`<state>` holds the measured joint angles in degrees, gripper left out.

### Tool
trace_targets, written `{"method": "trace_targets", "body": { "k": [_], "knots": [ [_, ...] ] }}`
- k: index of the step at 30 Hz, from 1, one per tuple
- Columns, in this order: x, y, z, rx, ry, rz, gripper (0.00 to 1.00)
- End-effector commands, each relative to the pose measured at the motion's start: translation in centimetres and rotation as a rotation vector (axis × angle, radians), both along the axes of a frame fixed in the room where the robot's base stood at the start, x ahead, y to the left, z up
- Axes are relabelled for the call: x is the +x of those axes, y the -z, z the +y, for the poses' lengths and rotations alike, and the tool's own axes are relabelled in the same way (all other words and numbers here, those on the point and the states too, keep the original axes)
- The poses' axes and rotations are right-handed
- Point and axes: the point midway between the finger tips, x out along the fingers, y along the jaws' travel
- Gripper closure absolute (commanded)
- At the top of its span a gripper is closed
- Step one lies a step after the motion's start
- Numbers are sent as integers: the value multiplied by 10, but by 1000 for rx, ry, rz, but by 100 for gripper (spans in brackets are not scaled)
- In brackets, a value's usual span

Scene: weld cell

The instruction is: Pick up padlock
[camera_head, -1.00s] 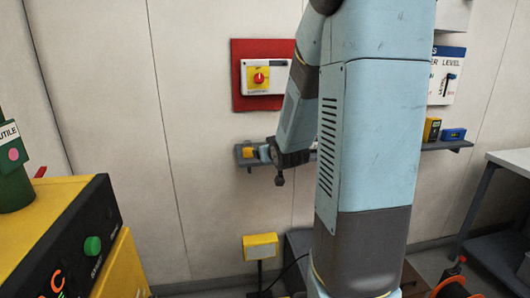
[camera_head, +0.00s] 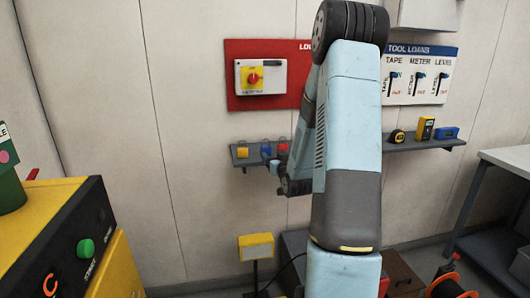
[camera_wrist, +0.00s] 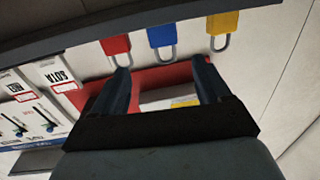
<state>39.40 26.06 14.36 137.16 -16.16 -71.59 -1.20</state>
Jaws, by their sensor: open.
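Three padlocks stand in a row on a grey wall shelf (camera_head: 246,163): a yellow padlock (camera_head: 243,152), a blue padlock (camera_head: 266,150) and a red padlock (camera_head: 283,147). The wrist view shows them upside down along its top: red padlock (camera_wrist: 115,45), blue padlock (camera_wrist: 161,36), yellow padlock (camera_wrist: 222,23), shackles hanging toward the picture's middle. My gripper (camera_wrist: 163,64) is open and empty. Its fingers point toward the row, with the blue padlock lined up between them and apart from them. In the head view my arm partly hides the gripper, close to the shelf by the red padlock.
A red lockout board (camera_head: 240,98) with a rotary switch (camera_head: 253,78) is on the wall above the shelf. A tape measure (camera_head: 397,136), yellow meter (camera_head: 425,128) and blue level (camera_head: 446,133) stand farther right, under a tool loans board (camera_head: 421,50). A yellow machine (camera_head: 50,205) stands left.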

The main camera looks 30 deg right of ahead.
Motion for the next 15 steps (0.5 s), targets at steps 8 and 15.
{"method": "trace_targets", "body": {
  "k": [8,15],
  "knots": [
    [41,0,-8,0,1,0,23],
    [54,0,-10,-1,1,0,23]
  ]
}}
